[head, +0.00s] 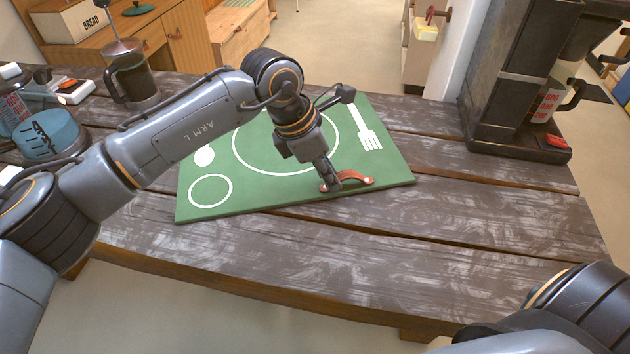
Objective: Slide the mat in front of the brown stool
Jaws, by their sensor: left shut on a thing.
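The green mat (225,203) lies flat on the grey-brown plank table, turned a little. It bears white outlines of a plate, a small circle and a fork. A reddish-brown leather pull (356,180) arches up near its front edge. My left gripper (333,184) reaches down over the mat and is shut on the leather pull, hiding part of it. My left arm covers part of the mat's back left area. My right gripper is out of view; only part of that arm shows at the bottom right. I cannot make out a brown stool.
A dark coffee machine (505,105) stands at the table's right back. A French press (131,75) and a blue round container (48,133) stand at the left. The table (400,262) is bare in front of the mat and to its right.

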